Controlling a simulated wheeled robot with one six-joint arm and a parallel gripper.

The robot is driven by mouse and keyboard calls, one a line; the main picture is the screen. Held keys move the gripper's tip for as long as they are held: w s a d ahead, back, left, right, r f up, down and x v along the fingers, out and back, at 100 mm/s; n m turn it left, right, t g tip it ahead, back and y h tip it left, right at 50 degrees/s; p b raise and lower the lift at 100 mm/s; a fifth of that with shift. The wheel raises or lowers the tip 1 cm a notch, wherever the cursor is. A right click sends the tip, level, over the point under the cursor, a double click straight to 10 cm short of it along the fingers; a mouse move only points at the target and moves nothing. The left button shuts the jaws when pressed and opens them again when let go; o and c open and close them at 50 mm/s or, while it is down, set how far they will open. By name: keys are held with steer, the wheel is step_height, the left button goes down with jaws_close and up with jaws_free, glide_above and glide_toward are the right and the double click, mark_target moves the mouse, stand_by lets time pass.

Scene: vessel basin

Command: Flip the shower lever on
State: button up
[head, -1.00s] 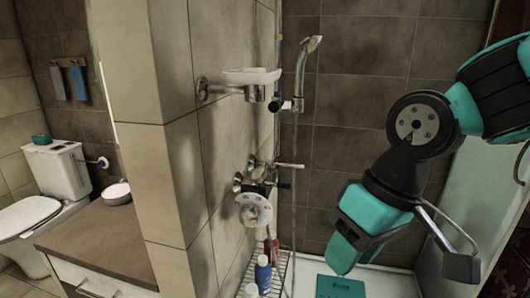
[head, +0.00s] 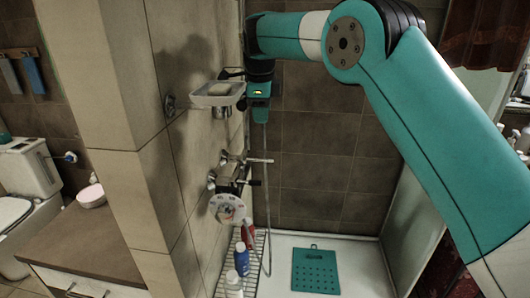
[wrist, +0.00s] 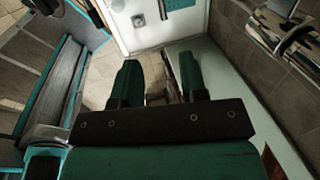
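The shower mixer is on the tiled wall in the head view. It has a long chrome lever (head: 259,160) pointing right and a short dark handle (head: 252,182) just below it. A round dial-like plate (head: 227,208) hangs beneath. My gripper (wrist: 158,62) shows in the wrist view with its two teal fingers apart and nothing between them. In the head view my arm's end is above the mixer, near the soap dish, apart from the lever. The fingers are not clear there, and my arm hides the shower head.
A white soap dish (head: 219,94) sticks out from the wall close to my wrist. Bottles (head: 241,259) stand on a rack (head: 220,280) below the mixer. A teal mat (head: 315,271) lies in the white shower tray (head: 358,266). The space right of the mixer is free.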

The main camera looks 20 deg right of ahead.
mark_target(256, 160)
step_height(256, 160, down, 16)
steer(key=w+d+p, duration=0.1)
steer(key=w+p, duration=0.2)
steer(key=shift+d+r, duration=0.15)
steer(key=shift+r, duration=0.05)
jaws_close()
